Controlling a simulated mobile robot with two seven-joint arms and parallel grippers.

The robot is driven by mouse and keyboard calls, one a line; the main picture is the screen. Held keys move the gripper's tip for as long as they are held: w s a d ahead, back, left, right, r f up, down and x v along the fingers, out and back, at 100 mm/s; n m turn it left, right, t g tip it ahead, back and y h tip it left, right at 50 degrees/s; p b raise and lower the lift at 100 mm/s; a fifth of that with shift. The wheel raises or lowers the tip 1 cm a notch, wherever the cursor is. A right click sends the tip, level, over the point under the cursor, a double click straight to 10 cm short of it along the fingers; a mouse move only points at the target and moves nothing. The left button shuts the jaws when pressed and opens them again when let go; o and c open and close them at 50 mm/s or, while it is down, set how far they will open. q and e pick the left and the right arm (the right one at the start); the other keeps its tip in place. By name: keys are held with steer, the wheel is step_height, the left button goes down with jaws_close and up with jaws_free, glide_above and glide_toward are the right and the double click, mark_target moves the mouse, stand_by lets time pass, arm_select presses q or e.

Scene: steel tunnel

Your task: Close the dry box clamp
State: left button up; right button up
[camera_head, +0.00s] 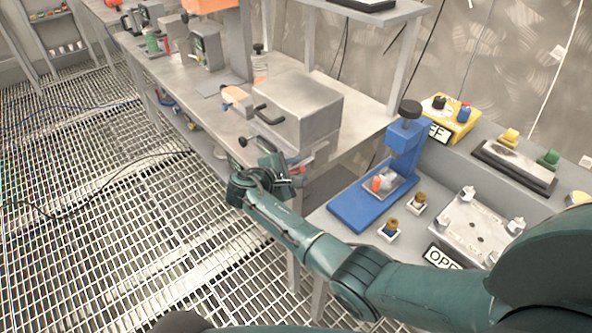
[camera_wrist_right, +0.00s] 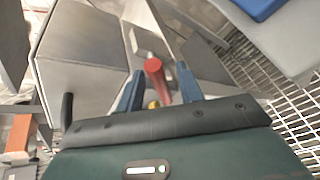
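The dry box (camera_head: 300,112) is a grey metal box with black handles, standing on the steel workbench. It also shows at the left of the right wrist view (camera_wrist_right: 85,45). A red clamp handle (camera_wrist_right: 153,66) sticks out by the box's side, with a small yellow part below it. A bit of red shows beside the box in the head view (camera_head: 308,158). My right gripper (camera_head: 274,166) is low at the box's near side. In the wrist view its fingers (camera_wrist_right: 160,73) are apart, with the red handle between their tips; no contact is clear. My left gripper is out of view.
The steel bench (camera_head: 225,122) carries an orange-ended tool (camera_head: 237,98) left of the box. A blue press (camera_head: 405,150) stands on the grey table at right, near my right arm. The grated floor (camera_head: 130,240) at left is mostly clear, with cables lying across it.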

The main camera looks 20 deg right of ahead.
steer(key=v, duration=1.3)
